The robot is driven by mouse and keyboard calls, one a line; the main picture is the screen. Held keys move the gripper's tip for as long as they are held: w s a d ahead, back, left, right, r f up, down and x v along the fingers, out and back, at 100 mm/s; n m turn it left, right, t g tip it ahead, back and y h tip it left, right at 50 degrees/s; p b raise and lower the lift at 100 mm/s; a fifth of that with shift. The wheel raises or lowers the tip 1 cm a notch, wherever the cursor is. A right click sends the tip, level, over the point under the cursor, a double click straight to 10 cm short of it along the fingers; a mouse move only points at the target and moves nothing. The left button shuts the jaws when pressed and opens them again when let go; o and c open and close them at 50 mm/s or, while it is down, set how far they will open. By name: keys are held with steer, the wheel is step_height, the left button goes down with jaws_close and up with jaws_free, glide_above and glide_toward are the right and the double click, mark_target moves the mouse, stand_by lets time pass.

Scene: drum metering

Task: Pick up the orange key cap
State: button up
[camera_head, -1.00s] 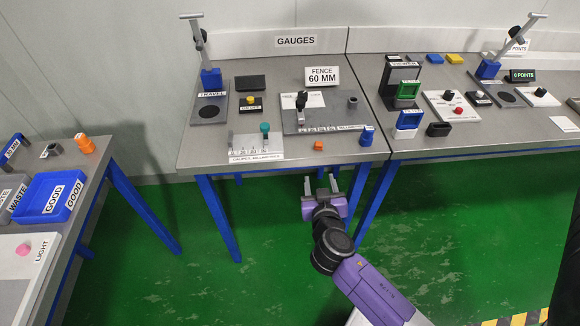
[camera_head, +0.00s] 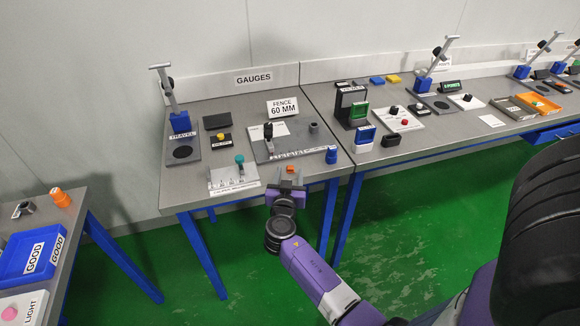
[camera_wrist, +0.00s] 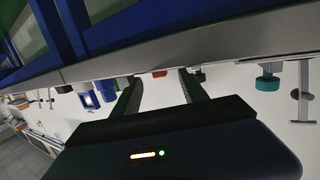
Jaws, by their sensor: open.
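A small orange block (camera_head: 290,168), which looks like the orange key cap, lies near the front edge of the gauges table (camera_head: 225,110). My gripper (camera_head: 290,177) is open and empty at that front edge, pointing toward the block. In the wrist view, the block (camera_wrist: 160,73) shows beyond and between the two open fingers (camera_wrist: 157,92), apart from them. Its far side is hidden.
A blue knob (camera_head: 331,155) stands right of the block. A white caliper plate (camera_head: 233,175) with a teal knob lies left, and a grey fence plate (camera_head: 285,140) lies behind. Another orange piece (camera_head: 62,198) stands on the left table.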

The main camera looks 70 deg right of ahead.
steer(key=shift+x, duration=0.8)
steer(key=shift+c, duration=0.2)
jaws_close()
